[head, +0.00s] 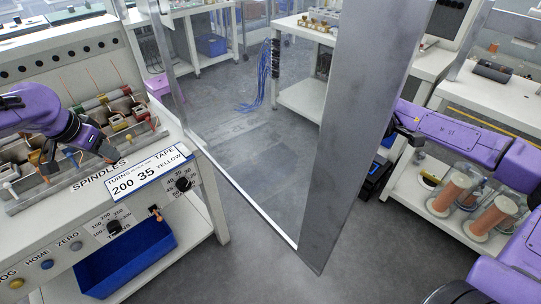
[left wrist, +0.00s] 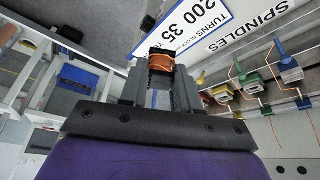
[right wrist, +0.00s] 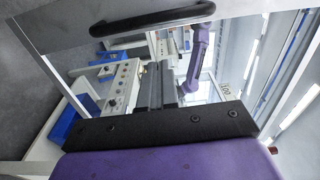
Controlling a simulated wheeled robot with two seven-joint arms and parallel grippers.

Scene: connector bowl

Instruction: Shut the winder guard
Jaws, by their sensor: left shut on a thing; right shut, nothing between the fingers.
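The winder guard is a clear pane in a grey metal frame (head: 352,140). It stands swung out from the winder (head: 200,190) across the middle of the head view, leaving the spindle row (head: 85,115) uncovered. A black bar handle (right wrist: 150,18) on a grey frame piece shows at the top of the right wrist view. My right gripper (right wrist: 156,82) is shut and empty below that handle, apart from it in the picture. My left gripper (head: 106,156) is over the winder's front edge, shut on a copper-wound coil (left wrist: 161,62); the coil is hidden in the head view.
The winder's front has a label plate (head: 150,172), knobs and buttons. A blue bin (head: 125,255) sits underneath. Large copper wire spools (head: 490,215) stand on a bench at the right. Blue cables (head: 264,75) hang from a rear bench.

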